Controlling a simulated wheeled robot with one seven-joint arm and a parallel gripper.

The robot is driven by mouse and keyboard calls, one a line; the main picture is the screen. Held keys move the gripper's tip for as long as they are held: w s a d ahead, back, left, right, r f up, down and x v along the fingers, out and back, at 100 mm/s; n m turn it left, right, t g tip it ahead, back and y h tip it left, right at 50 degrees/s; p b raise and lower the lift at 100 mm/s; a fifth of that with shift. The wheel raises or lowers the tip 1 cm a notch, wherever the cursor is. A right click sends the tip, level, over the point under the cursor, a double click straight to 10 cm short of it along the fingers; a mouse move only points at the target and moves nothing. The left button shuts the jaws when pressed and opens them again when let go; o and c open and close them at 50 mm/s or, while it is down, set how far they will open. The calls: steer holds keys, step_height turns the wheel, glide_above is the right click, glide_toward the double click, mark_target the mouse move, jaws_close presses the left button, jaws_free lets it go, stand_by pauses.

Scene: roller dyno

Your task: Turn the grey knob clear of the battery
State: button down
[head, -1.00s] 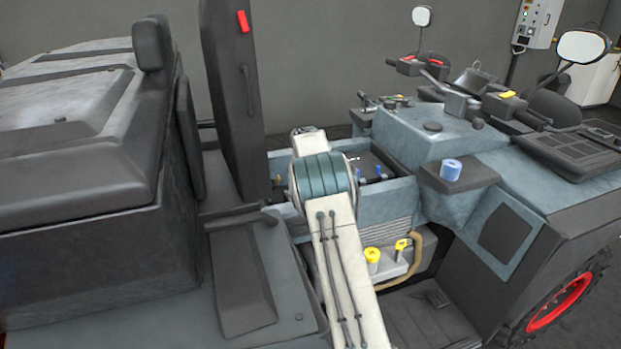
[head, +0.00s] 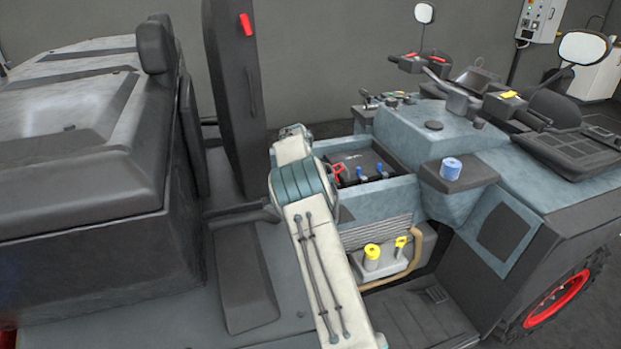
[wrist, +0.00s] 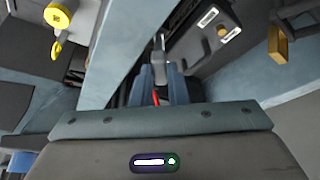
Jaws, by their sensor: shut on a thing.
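The battery (head: 362,160) is a black box in an open blue-grey bay in the head view; my arm partly covers the bay's left side. In the wrist view the battery (wrist: 205,38) lies just beyond and right of my fingertips, with white labels on it. My gripper (wrist: 161,72) has its two blue-grey fingers close together, shut on a small grey piece, which I take to be the grey knob (wrist: 159,60). It is mostly hidden between the fingers. A red part shows just behind them.
Blue fittings (head: 382,172) and a red fitting (head: 338,173) stand at the bay's front. Yellow caps (head: 372,252) sit below it. A tall dark upright panel (head: 235,90) stands behind my arm. A blue cap (head: 451,169) sits on a ledge to the right.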

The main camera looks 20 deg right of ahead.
steer(key=c, duration=1.4)
jaws_free()
steer(key=shift+c, duration=0.2)
steer(key=shift+a+r, duration=0.1)
steer(key=shift+r, duration=0.05)
steer(key=b+v, duration=0.1)
steer(key=v, duration=1.2)
steer(key=shift+r, duration=0.35)
steer(key=shift+s, duration=0.1)
